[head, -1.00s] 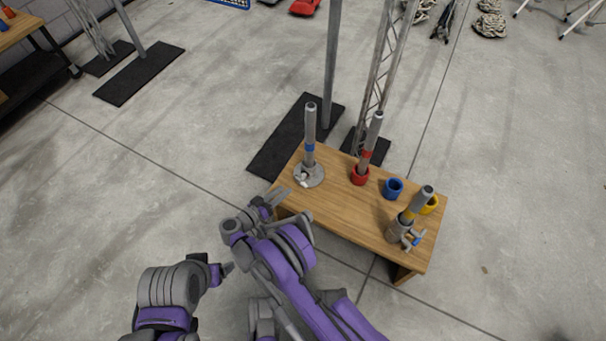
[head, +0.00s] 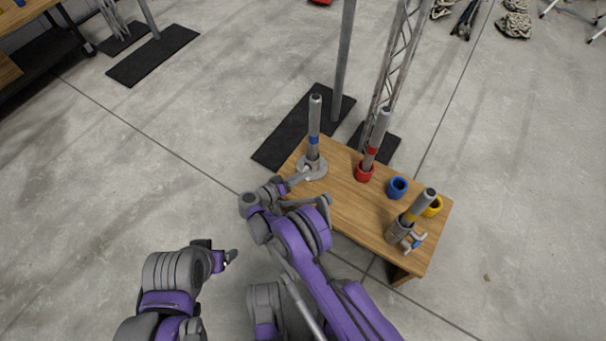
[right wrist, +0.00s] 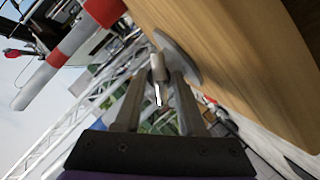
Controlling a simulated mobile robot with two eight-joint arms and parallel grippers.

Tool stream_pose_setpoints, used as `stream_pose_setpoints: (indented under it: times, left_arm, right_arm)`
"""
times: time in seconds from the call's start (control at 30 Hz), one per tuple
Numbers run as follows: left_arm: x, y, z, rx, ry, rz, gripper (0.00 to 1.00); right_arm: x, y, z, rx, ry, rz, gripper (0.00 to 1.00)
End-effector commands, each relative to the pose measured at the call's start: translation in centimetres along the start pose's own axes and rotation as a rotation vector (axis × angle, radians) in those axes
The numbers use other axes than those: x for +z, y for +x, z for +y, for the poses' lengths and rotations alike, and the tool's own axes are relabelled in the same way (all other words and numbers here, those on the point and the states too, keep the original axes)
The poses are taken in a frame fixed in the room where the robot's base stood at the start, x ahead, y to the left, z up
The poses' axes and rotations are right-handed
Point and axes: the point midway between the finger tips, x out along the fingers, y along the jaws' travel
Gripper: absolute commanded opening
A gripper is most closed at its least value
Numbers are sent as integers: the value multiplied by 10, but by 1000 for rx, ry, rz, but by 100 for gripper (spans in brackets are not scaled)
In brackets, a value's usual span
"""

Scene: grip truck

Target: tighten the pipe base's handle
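The pipe base (head: 319,172) is a round grey plate at the left end of the wooden table, and a grey pipe (head: 315,112) with a blue band stands upright in it. In the right wrist view the base's small pale handle (right wrist: 158,94) shows between the two fingers of my right gripper (right wrist: 159,88). That gripper is open; contact with the handle cannot be told. In the head view my right gripper (head: 297,181) reaches the base's near left edge and partly hides the handle. My left gripper (head: 230,258) is off to the left, away from the table; its opening is unclear.
The wooden table (head: 350,205) also holds a red cup (head: 365,173) with a red-banded pipe, a blue cup (head: 397,187), a yellow cup (head: 433,206) and a grey clamp (head: 399,234) with a tilted yellow-banded pipe. A truss (head: 393,70) stands behind.

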Motion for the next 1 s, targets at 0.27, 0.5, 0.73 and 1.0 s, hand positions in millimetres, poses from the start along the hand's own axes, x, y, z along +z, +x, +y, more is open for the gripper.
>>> stream_pose_setpoints:
  times: [0.27,0.5,0.73,1.0]
  left_arm:
    - [0,2,0,0,0,1,76]
    - [0,2,0,0,0,1,76]
    - [0,2,0,0,0,1,76]
    - [0,2,0,0,0,1,76]
  right_arm:
    - [0,16,0,-1,0,0,40]
    - [0,16,0,-1,0,1,32]
    - [0,16,0,-1,0,1,0]
    - [0,16,0,-4,7,1,0]
